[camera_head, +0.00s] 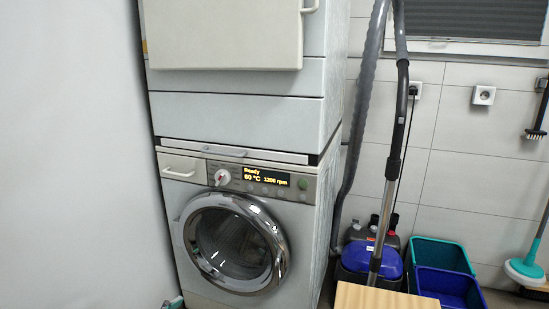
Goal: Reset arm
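A stacked dryer (236,95) stands on top of a front-loading washing machine (301,246). Only the lower part of the dryer shows, and its pale door panel (225,38) is cut by the top edge. The washer's round chrome-rimmed door (235,245) looks closed, and its display (254,174) reads "Ready", 60 °C, 1200 rpm. Neither of my grippers is in view, so their state is hidden.
A vacuum cleaner (371,258) with its tube upright stands right of the washer. Teal (440,247) and blue (450,285) bins and a wooden box-like top (385,298) are at lower right. A white surface (75,150) fills the left.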

